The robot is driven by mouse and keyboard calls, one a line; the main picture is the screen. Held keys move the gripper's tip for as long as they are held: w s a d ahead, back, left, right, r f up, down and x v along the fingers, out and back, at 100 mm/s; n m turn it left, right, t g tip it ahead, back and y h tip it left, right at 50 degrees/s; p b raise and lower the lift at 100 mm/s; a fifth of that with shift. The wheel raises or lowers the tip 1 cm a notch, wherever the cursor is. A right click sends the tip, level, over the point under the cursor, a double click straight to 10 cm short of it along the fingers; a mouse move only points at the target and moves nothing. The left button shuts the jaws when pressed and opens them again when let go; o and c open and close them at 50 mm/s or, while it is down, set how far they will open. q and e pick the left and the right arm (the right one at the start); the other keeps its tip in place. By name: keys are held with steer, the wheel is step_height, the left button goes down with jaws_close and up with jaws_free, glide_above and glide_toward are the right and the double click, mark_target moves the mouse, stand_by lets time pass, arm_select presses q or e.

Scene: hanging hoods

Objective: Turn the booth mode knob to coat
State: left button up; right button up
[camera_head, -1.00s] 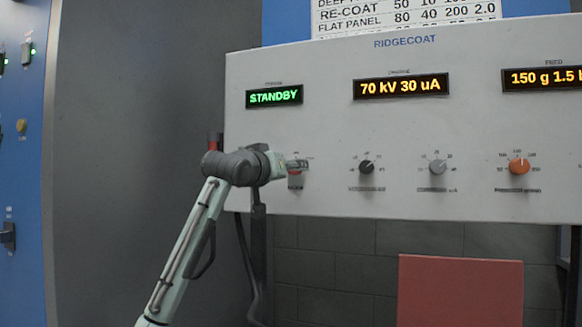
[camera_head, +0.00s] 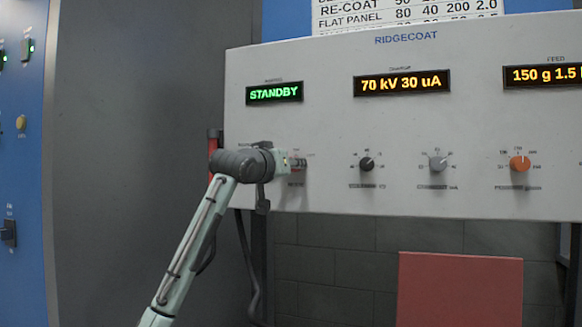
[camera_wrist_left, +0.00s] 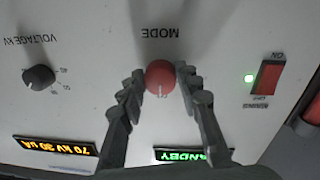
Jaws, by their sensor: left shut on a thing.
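The booth mode knob (camera_wrist_left: 160,77) is red and round, with a pale pointer line on its lower side in the left wrist view. The word MODE beside it appears upside down there. My left gripper (camera_wrist_left: 161,79) is shut on the knob, with one finger on each side. In the head view, my left gripper (camera_head: 298,164) is at the left end of the panel's knob row and mostly hides the mode knob. The green display (camera_head: 274,93) above reads STANDBY. My right gripper is not in view.
The pale panel (camera_head: 330,125) also bears a black knob (camera_head: 367,164), a grey knob (camera_head: 438,164) and an orange knob (camera_head: 519,163) to the right. A red rocker switch (camera_wrist_left: 268,77) with a green lamp is close to my fingers. A red board (camera_head: 460,290) stands below.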

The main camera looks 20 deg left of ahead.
arm_select(q)
steer(key=m, duration=1.1)
steer(key=shift+a+r+g+y, duration=0.1)
steer(key=shift+r+g+y, duration=0.05)
steer(key=shift+g+y, duration=0.15)
steer(key=shift+m, duration=0.4)
steer(key=o, duration=1.2)
steer(key=shift+c, duration=0.2)
steer(key=s, duration=1.2)
steer(key=shift+a+r, duration=0.35)
steer(key=shift+a, duration=0.05)
